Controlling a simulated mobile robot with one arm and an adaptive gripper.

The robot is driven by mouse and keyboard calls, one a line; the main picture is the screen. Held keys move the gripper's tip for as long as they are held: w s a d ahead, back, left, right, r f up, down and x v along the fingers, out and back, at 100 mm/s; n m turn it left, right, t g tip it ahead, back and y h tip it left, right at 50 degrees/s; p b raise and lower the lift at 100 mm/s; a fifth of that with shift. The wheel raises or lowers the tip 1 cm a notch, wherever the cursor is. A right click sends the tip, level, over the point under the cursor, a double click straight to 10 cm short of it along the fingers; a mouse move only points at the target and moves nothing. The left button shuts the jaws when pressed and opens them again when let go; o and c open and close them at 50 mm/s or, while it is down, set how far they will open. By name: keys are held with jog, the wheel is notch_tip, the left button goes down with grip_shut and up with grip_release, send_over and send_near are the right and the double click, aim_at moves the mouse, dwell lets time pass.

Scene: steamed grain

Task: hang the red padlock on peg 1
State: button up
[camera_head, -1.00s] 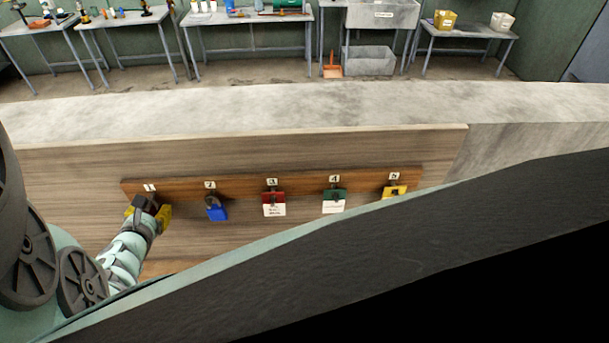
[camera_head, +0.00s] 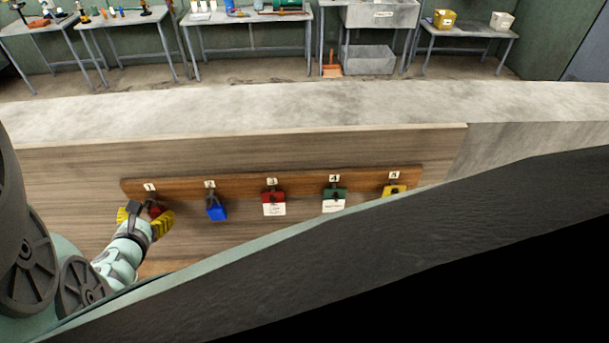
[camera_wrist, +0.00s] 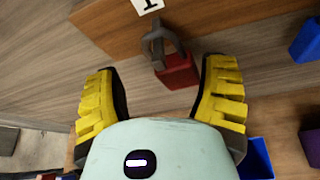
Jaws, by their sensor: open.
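The red padlock (camera_head: 155,210) hangs below the label 1 on the wooden peg rail (camera_head: 240,186). In the wrist view the padlock (camera_wrist: 180,71) hangs tilted, with its grey shackle up at the rail under the label 1 (camera_wrist: 147,5). The shackle appears to be on peg 1, though the peg itself is hard to make out. My gripper (camera_head: 144,217) is open just below and in front of it. In the wrist view the yellow fingers of my gripper (camera_wrist: 164,72) stand apart on either side of the padlock, with visible gaps.
A blue padlock (camera_head: 216,210) hangs at 2, close to the right. A red clip with a white tag (camera_head: 273,203) hangs at 3, a green one (camera_head: 334,200) at 4 and a yellow item (camera_head: 394,191) at 5. A blue container (camera_wrist: 256,158) shows below in the wrist view.

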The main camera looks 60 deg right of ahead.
jog(key=v, duration=0.9)
jog(key=shift+s+a+r, duration=0.15)
jog(key=shift+s+a, duration=0.05)
jog(key=shift+s, duration=0.2)
